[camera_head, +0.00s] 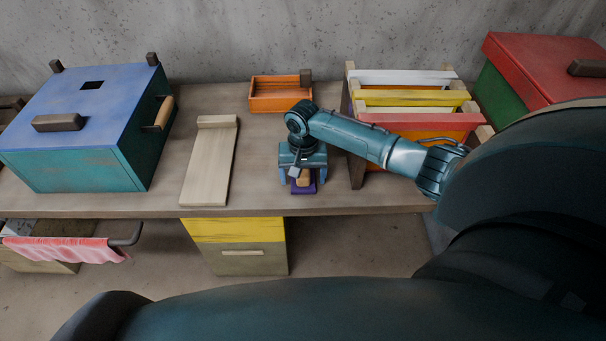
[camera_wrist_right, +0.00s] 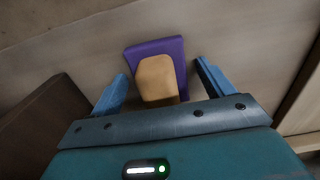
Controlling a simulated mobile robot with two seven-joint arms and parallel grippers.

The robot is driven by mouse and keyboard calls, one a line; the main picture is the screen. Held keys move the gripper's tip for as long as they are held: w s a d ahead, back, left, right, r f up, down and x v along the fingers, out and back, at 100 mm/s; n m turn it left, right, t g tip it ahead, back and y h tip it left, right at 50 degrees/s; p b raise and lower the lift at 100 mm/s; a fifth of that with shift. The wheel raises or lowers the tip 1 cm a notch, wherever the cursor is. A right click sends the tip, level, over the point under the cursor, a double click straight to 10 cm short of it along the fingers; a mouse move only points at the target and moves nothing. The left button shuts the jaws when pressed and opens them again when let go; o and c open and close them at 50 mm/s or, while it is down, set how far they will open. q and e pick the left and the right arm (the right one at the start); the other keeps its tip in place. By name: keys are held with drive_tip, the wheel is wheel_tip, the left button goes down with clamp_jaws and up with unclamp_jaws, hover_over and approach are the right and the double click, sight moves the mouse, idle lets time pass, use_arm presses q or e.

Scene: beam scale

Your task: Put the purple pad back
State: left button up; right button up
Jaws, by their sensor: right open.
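The purple pad (camera_head: 303,187) lies on the wooden table near its front edge, with a tan wooden block (camera_head: 304,178) on top of it. In the right wrist view the purple pad (camera_wrist_right: 178,48) and the tan block (camera_wrist_right: 157,79) show between the fingers. My right gripper (camera_head: 303,180) points down over them and is open, one finger on each side. In the wrist view the gripper (camera_wrist_right: 162,85) has a visible gap between each finger and the block. Part of the pad is hidden under the block and the gripper. My left gripper is not in view.
A pale wooden board (camera_head: 209,165) lies to the left, beyond it a blue-lidded teal box (camera_head: 90,165). An orange tray (camera_head: 280,101) stands behind the gripper. A colourful slatted rack (camera_head: 425,121) and a red-lidded box (camera_head: 540,65) stand to the right. A pink cloth (camera_head: 70,248) hangs on a rail.

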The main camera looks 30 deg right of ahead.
wheel_tip(320, 180, up, 12)
drive_tip(key=shift+r+p, duration=0.15)
drive_tip(key=shift+p, duration=0.35)
idle(0.3)
